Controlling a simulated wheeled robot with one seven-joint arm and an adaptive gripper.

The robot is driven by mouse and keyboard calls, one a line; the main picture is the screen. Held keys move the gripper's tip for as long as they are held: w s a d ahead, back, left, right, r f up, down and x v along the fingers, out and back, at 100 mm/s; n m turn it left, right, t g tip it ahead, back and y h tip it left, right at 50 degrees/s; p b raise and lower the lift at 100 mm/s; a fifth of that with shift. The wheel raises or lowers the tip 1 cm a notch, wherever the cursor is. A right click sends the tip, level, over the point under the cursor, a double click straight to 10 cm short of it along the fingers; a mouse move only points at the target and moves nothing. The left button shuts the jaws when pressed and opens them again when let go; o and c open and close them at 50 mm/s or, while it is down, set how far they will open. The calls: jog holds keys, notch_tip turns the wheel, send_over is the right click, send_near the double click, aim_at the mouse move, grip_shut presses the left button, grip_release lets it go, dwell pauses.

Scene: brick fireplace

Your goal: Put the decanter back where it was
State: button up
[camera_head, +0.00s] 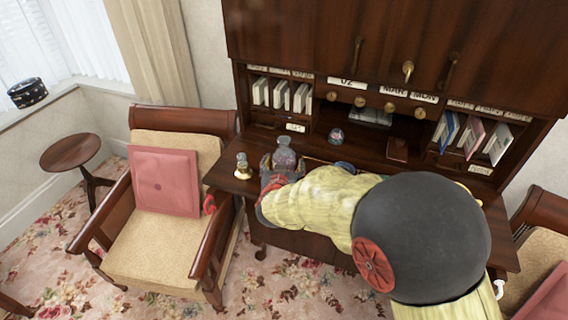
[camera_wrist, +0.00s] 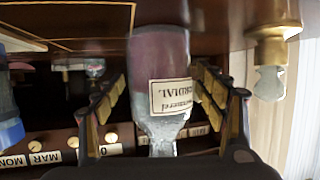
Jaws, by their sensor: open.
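The decanter (camera_head: 285,155) is grey-purple glass and stands near the left end of the wooden desk top (camera_head: 228,184). In the wrist view, which is upside down, the decanter (camera_wrist: 158,60) shows a pale label with partly readable lettering. My gripper (camera_head: 281,166) is at the decanter, with a finger on either side. In the wrist view my gripper (camera_wrist: 163,97) is open, with the decanter between its fingers and gaps showing beside its neck. The lower part of the decanter is partly hidden by my gripper and arm in the head view.
A small brass-and-glass object (camera_head: 243,167) stands close left of the decanter. A glass paperweight (camera_head: 336,136) sits farther back. Pigeonholes with books and cards (camera_head: 280,94) rise behind the desk. An armchair (camera_head: 150,220) with a pink cushion stands left. My arm covers the desk's middle.

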jog(key=shift+r, duration=0.1)
jog(key=shift+s+r, duration=0.15)
jog(key=p+v, duration=0.3)
jog(key=v, duration=0.9)
jog(key=s+d+r+n+g+y, duration=0.1)
jog(key=s+d+r+g+y, duration=0.15)
jog(key=r, duration=0.25)
jog(key=s+d+r+n+g+y, duration=0.1)
jog(key=s+r+y, duration=0.2)
jog(key=r, duration=0.2)
jog(key=s+d+m+g+h, duration=0.1)
jog(key=s+d+g+h, duration=0.3)
jog(key=s+d, duration=1.3)
jog(key=s+g, duration=0.1)
jog(key=s, duration=0.3)
jog(key=shift+f, duration=0.4)
